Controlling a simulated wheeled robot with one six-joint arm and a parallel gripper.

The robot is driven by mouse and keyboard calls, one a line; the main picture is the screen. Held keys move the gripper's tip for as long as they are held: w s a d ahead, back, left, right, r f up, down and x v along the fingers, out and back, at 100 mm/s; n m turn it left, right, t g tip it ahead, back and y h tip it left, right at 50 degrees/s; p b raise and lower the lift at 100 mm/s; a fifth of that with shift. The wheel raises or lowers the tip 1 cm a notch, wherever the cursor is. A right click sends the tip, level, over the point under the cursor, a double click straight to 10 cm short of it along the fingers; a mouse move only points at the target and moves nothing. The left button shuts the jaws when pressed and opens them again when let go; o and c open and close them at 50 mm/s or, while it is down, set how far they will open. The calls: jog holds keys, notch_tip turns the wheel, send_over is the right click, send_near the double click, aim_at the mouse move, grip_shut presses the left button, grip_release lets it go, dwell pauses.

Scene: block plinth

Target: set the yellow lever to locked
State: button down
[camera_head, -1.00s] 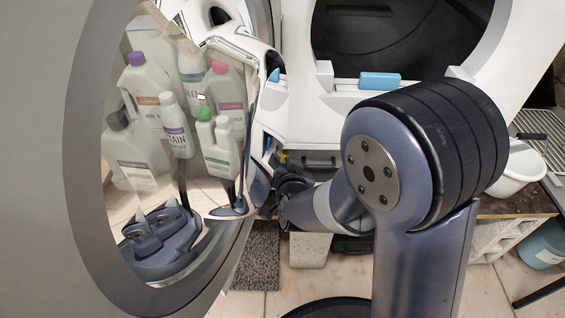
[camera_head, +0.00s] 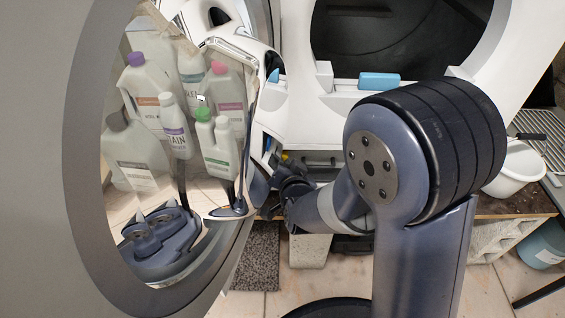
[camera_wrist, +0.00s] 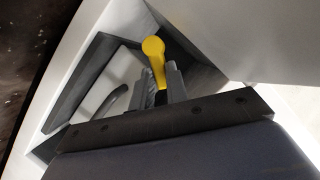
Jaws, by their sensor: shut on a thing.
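The yellow lever (camera_wrist: 154,52) has a round knob and a straight stem, and it stands out from a dark recess in the white machine in the wrist view. My gripper (camera_wrist: 164,76) has its two grey fingers shut around the lever's stem, below the knob. The base of the lever is hidden behind the fingers. In the head view a small bit of yellow (camera_head: 285,156) shows beside my dark wrist, which hides most of the lever. Locked or unlocked markings cannot be made out.
A round glass door (camera_head: 85,165) stands open at the left, with bottles seen in it. The white machine (camera_head: 410,92) has a light blue block (camera_head: 379,81) on its front. A dark handle (camera_wrist: 113,100) sits beside the lever. A white bucket (camera_head: 517,170) stands at the right.

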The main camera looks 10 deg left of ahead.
jog(key=f+m+y, duration=0.1)
jog(key=m, duration=0.1)
jog(key=d+f+m+t+y, duration=0.1)
jog(key=m, duration=0.2)
jog(key=f+m+y, duration=0.1)
jog(key=m+y, duration=0.1)
jog(key=m, duration=0.1)
jog(key=shift+w+d, duration=0.2)
jog(key=shift+d, duration=0.15)
jog(key=shift+t, duration=0.3)
dwell(0.3)
jog(key=c, duration=1.4)
grip_release()
jog(key=p+v, duration=0.1)
jog(key=v, duration=1)
jog(key=shift+w+a, duration=0.1)
jog(key=shift+w, duration=0.15)
